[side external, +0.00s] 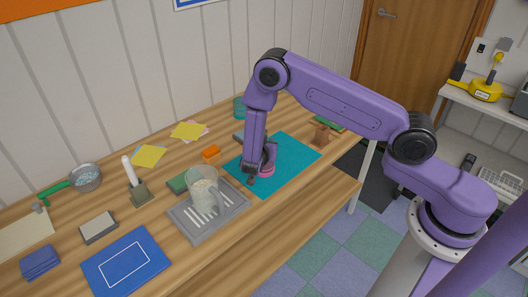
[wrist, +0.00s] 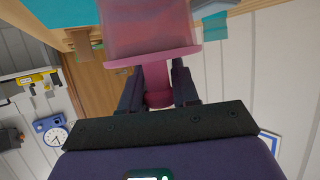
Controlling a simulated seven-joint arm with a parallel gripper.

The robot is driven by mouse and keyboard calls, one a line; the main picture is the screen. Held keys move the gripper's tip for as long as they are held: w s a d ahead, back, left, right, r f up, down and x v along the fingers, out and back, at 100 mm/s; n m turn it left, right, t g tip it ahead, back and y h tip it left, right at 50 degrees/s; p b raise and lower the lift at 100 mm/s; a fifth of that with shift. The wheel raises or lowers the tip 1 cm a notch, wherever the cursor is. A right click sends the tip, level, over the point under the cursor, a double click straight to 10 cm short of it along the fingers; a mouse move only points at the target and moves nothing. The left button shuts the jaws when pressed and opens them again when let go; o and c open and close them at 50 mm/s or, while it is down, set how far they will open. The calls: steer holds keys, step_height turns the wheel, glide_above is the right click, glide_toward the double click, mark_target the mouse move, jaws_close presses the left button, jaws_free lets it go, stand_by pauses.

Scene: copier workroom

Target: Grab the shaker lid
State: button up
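The shaker lid, a pink round piece (side external: 267,168), is at the near left part of the teal mat (side external: 292,156) on the wooden table. My gripper (side external: 261,174) is low over the mat, right at the lid and partly covering it. In the wrist view, the pink lid (wrist: 150,58) shows large, with a wide translucent part, a rim and a narrower stem. The two dark fingers of my gripper (wrist: 157,78) lie on either side of the stem with little or no gap. I cannot tell whether they press on it.
A clear jug (side external: 203,190) stands on a grey tray (side external: 238,209) left of my gripper. An orange block (side external: 211,152) and a green block (side external: 178,184) are close by. A brown block (side external: 321,134) stands at the mat's right end. The front right of the mat is clear.

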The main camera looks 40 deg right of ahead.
jaws_close()
steer(key=shift+r, duration=0.1)
steer(key=shift+r, duration=0.45)
step_height(320, 180, up, 2)
steer(key=shift+r, duration=0.15)
steer(key=s+r, duration=0.9)
steer(key=s, duration=0.5)
steer(key=shift+r, duration=0.3)
